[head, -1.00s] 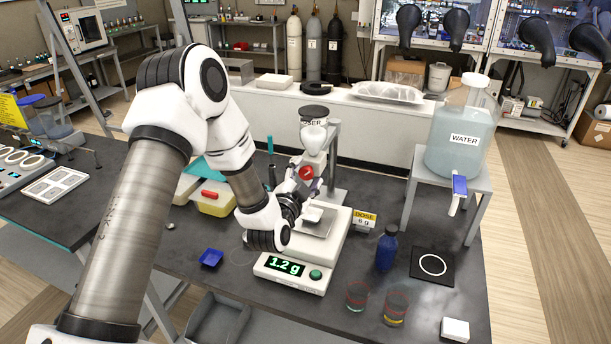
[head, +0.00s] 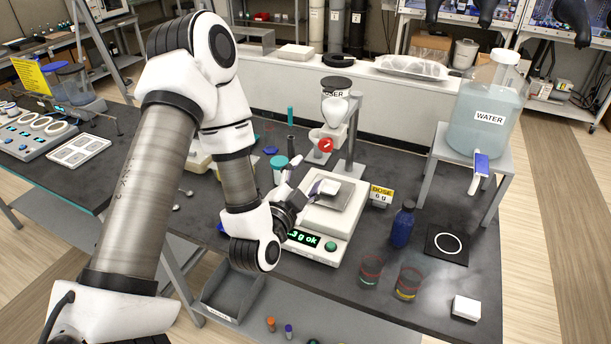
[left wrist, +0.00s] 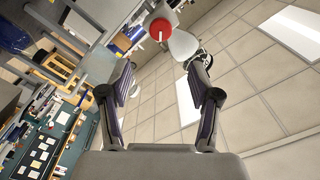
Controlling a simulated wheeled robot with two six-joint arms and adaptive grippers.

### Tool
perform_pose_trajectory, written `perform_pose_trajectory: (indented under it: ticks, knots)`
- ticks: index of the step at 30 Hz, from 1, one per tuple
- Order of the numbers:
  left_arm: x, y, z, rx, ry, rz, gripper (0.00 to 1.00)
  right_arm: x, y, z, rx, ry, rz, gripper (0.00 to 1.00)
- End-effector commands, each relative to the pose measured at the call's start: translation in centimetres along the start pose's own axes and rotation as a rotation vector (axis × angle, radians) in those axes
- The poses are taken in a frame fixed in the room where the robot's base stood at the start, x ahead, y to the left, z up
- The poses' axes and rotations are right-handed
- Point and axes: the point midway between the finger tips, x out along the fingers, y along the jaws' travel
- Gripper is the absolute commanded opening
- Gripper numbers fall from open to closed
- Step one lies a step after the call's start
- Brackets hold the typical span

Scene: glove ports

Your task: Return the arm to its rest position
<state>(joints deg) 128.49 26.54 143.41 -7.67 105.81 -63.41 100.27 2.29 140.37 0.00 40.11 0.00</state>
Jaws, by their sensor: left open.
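My left arm comes in from the left in the head view and bends down over the bench. Its gripper (head: 306,180) is beside the scale, just below and left of the doser's red knob (head: 325,145). In the left wrist view the fingers (left wrist: 162,78) are spread with nothing between them, and the red knob (left wrist: 161,29) shows beyond them. The doser (head: 335,105) stands upright over the scale (head: 320,240). My right gripper is not in view.
A water bottle (head: 487,135) stands on a raised stand at the right. A blue bottle (head: 403,225), two glass beakers (head: 370,272) (head: 408,284) and a white block (head: 466,308) are on the bench's front right. A grey bin (head: 232,297) sits below the front edge.

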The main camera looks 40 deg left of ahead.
Motion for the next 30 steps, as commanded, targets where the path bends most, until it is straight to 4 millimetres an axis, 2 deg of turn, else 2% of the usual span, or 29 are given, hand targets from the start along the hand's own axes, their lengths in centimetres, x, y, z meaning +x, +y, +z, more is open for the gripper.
perform_pose_trajectory:
  ticks: [11,14,17,18,20,21,24,27,30]
  knots:
    - [0.0,0.1,0.1,-0.002,-0.002,0.005,0.63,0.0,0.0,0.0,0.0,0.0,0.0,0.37]
    - [-0.2,2.1,1.0,-0.03,-0.034,0.071,0.63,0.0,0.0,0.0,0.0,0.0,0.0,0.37]
    - [-1.4,7.0,3.5,-0.108,-0.139,0.238,0.63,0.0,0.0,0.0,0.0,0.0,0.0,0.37]
    - [-2.4,9.7,5.0,-0.153,-0.211,0.324,0.63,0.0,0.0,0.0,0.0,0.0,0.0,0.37]
    - [-4.8,13.8,7.5,-0.224,-0.345,0.455,0.63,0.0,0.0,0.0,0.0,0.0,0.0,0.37]
    - [-6.7,16.1,9.1,-0.268,-0.445,0.529,0.63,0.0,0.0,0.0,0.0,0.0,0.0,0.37]
    - [-11.8,20.6,12.7,-0.357,-0.694,0.662,0.63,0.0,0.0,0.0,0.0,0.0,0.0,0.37]
    - [-16.8,23.4,15.5,-0.413,-0.928,0.734,0.63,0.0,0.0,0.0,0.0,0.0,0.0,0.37]
    - [-21.6,25.0,17.5,-0.445,-1.141,0.766,0.63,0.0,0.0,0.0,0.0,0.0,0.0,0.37]
